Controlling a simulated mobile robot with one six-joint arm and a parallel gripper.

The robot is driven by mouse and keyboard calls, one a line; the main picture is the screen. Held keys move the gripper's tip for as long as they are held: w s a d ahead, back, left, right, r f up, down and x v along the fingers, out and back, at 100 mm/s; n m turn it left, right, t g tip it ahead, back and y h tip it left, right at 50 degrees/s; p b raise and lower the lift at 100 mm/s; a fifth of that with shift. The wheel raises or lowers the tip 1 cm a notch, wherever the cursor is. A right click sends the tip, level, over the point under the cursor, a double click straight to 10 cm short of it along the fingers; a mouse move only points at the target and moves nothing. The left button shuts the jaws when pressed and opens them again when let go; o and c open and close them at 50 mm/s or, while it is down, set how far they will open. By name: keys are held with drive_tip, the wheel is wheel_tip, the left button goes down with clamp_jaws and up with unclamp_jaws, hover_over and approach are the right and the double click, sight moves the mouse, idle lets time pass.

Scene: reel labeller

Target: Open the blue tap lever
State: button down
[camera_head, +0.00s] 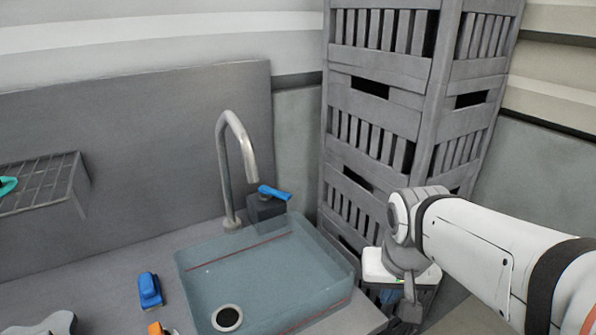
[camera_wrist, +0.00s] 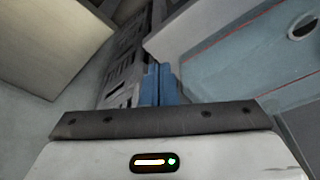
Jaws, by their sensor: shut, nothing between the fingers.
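The blue tap lever (camera_head: 274,192) sits on top of a dark block (camera_head: 265,208) at the back edge of the sink, beside the curved metal spout (camera_head: 224,165). In the head view it points to the right and slightly down. My gripper (camera_head: 387,297) hangs to the right of the sink, well away from the lever and lower in the picture. Its blue fingers (camera_wrist: 158,84) are together and empty in the wrist view. The lever does not show in the wrist view.
The bluish sink basin (camera_head: 205,265) with a drain (camera_head: 227,318) lies left of my gripper; its side also shows in the wrist view (camera_wrist: 225,65). Stacked grey crates (camera_head: 375,105) stand behind my arm. A blue object (camera_head: 150,290) lies left of the basin. A wire rack (camera_head: 45,180) hangs at left.

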drive_tip(key=w+a+r+m+p, duration=0.1)
drive_tip(key=w+a+r, duration=0.15)
drive_tip(key=w, duration=0.45)
drive_tip(key=w+a+r+p, duration=0.1)
drive_tip(key=w+r, duration=0.3)
drive_tip(key=w, duration=0.3)
drive_tip(key=m+h+p, duration=0.2)
drive_tip(key=m+p, duration=0.2)
drive_tip(key=p, duration=0.2)
hover_over(275, 193)
drive_tip(key=w+d, duration=0.3)
wheel_tip(275, 193, down, 2)
drive_tip(key=p+x, duration=0.3)
drive_tip(key=x, duration=0.8)
drive_tip(key=shift+t, duration=0.4)
drive_tip(key=shift+s+a+r+p, duration=0.25)
drive_tip(key=shift+s+a, duration=0.25)
drive_tip(key=shift+s, duration=0.35)
drive_tip(key=shift+s+a+r+p, duration=0.1)
drive_tip(key=shift+s+a+p, duration=0.1)
drive_tip(key=shift+s+a, duration=0.55)
drive_tip(key=shift+s+d, duration=0.1)
drive_tip(key=shift+d, duration=0.05)
